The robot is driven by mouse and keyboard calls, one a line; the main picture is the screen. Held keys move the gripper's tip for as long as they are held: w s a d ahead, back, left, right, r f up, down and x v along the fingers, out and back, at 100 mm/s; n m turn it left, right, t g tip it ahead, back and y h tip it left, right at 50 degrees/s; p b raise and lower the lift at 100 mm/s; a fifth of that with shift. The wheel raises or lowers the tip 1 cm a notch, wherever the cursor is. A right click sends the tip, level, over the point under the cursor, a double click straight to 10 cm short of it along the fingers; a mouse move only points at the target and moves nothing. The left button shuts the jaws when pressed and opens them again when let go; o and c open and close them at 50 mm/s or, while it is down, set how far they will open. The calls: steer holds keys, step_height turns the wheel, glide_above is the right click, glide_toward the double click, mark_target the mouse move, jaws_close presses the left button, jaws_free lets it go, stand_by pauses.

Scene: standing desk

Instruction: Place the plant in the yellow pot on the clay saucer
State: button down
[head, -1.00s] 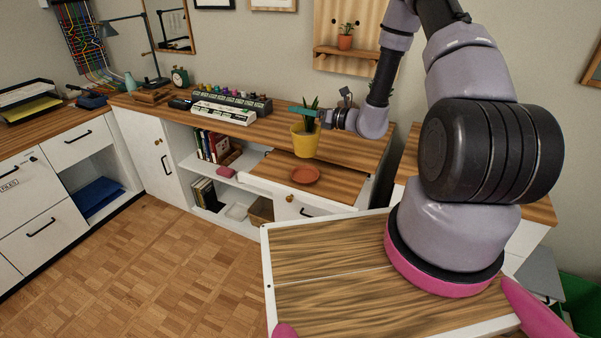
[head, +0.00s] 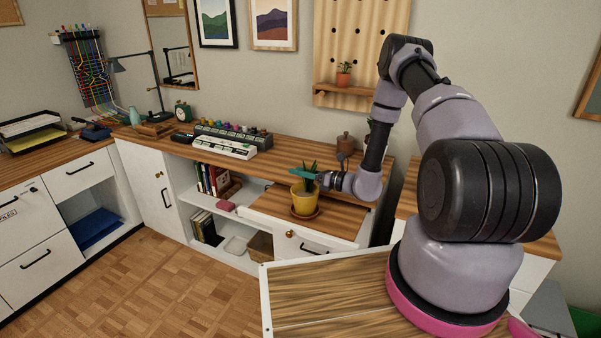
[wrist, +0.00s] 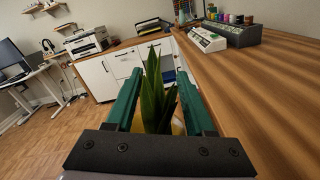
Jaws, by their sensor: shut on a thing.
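The plant in the yellow pot (head: 304,201) stands upright at the clay saucer (head: 293,214), whose rim shows around the base of the pot. I cannot tell whether the pot rests fully on it or hovers just above. The saucer lies on a lower wooden shelf (head: 270,206) that juts out from the desk. My gripper (head: 304,174) is shut on the plant's pot from the right. In the wrist view, the green leaves (wrist: 156,95) rise between the two teal fingers (wrist: 165,112), and the yellow pot is mostly hidden beneath them.
A white device (head: 224,146) and a dark rack of coloured bottles (head: 232,135) stand on the desktop to the left. A brown jar (head: 345,144) stands behind my wrist. A small potted plant (head: 344,75) is on the pegboard shelf. The shelf left of the saucer is clear.

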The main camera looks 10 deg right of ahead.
steer(key=shift+c, duration=1.3)
jaws_free()
steer(key=shift+f, duration=0.1)
steer(key=shift+s+d, duration=0.15)
steer(key=shift+d, duration=0.15)
steer(key=v, duration=1.1)
steer(key=s+a+r+n+g+h, duration=0.1)
steer(key=s+a+r+n+g, duration=0.15)
steer(key=r+n, duration=0.4)
steer(key=s+a+r+n+g, duration=0.2)
steer(key=s+r+n+g, duration=0.15)
steer(key=r, duration=0.55)
steer(key=s+a+r+n+g+h, duration=0.1)
steer(key=s+a+r+n+g, duration=0.1)
steer(key=r+n+g, duration=0.35)
steer(key=s+d+r+n+t+h, duration=0.3)
steer(key=s+r+n+t+h, duration=0.1)
steer(key=s+r, duration=0.4)
steer(key=s+d+r+n+t+h, duration=0.3)
steer(key=s+r, duration=0.6)
steer(key=r, duration=0.4)
steer(key=n+t+h, duration=0.1)
steer(key=n+h, duration=0.1)
steer(key=h, duration=0.1)
steer(key=shift+s+r+h, duration=0.2)
steer(key=shift+s+h, duration=0.1)
